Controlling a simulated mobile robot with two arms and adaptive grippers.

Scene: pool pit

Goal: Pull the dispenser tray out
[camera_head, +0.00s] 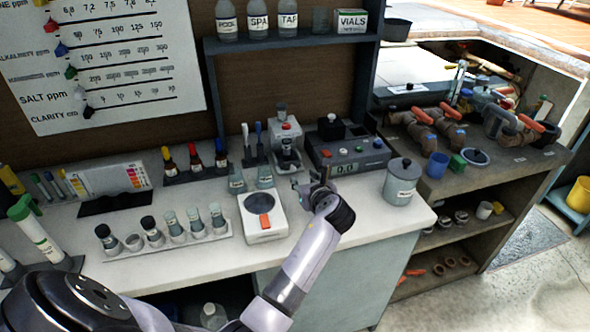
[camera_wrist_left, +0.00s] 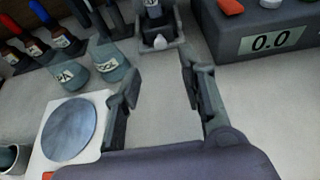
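The dispenser (camera_head: 284,135) is a grey upright unit with a dark knob on top, at the back of the white counter. Its tray (camera_head: 289,166) is at its base, partly hidden close to my gripper. In the left wrist view the tray (camera_wrist_left: 175,38) is a dark-rimmed grey shape at the top, with a small white object at it. My left gripper (camera_head: 309,179) is in front of the dispenser. In the left wrist view this gripper (camera_wrist_left: 158,75) is open and empty, its fingers apart with bare counter between them, short of the tray. My right gripper is not in view.
A white scale (camera_head: 263,218) and two labelled flasks (camera_head: 251,178) stand left of the gripper. A dark meter box (camera_head: 347,150) is right of the dispenser. A lidded grey jar (camera_head: 402,182) stands farther right. The counter front between scale and jar is clear.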

